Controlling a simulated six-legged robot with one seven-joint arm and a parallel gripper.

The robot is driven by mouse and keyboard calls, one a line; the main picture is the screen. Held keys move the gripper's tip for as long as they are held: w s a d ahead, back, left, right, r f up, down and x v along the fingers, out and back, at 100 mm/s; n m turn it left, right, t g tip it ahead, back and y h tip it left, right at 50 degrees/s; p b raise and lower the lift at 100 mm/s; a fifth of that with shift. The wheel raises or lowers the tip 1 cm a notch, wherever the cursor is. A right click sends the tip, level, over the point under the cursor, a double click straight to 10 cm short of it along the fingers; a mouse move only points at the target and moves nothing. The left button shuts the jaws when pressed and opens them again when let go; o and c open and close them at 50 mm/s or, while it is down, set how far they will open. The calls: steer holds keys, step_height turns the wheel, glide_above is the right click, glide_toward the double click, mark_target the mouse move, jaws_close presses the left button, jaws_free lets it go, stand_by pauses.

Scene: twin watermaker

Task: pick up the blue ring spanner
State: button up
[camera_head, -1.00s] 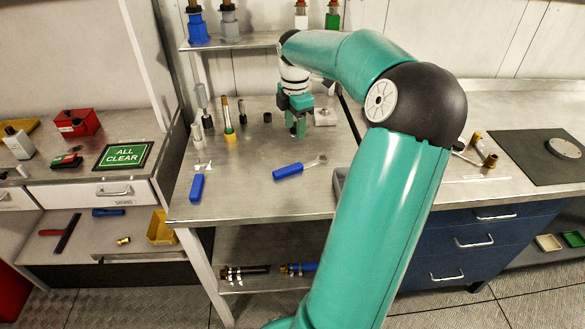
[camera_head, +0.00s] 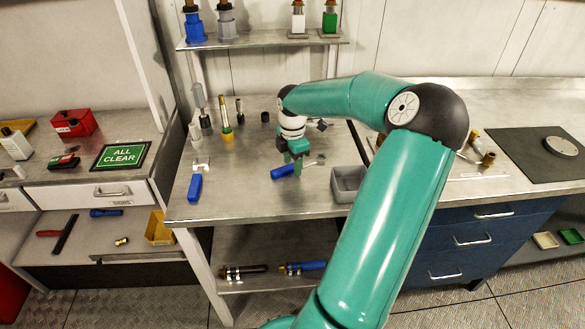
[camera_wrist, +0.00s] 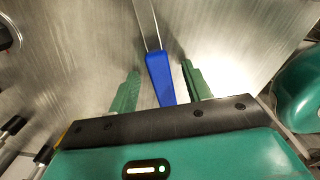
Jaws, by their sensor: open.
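A spanner with a blue handle (camera_head: 284,171) lies on the steel bench in the head view. Its metal shaft points up and right, and its head is partly hidden behind my gripper (camera_head: 298,168). In the wrist view the blue handle (camera_wrist: 160,78) lies between the two green fingers of my gripper (camera_wrist: 160,69), with a gap on each side. Its shaft runs out of the top of that view, so the head does not show there. My gripper is open, over the handle. A second blue-handled tool (camera_head: 195,187) lies at the bench's left front.
A grey open bin (camera_head: 347,183) stands right of the spanner. Several upright tools, one with a yellow base (camera_head: 227,134), stand at the back left. A shelf (camera_head: 262,41) with fittings is above the bench back. Bench space between the two blue handles is clear.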

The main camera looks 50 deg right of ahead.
mark_target(292, 165)
jaws_close()
stand_by(0.4)
steer(key=shift+r, duration=0.45)
step_height(292, 165, up, 2)
steer(key=shift+r, duration=0.1)
steer(key=s+a+r, duration=0.2)
steer(key=a+r, duration=0.7)
steer(key=a, duration=0.4)
steer(key=shift+s+a+r, duration=0.25)
steer(key=shift+a+r, duration=0.15)
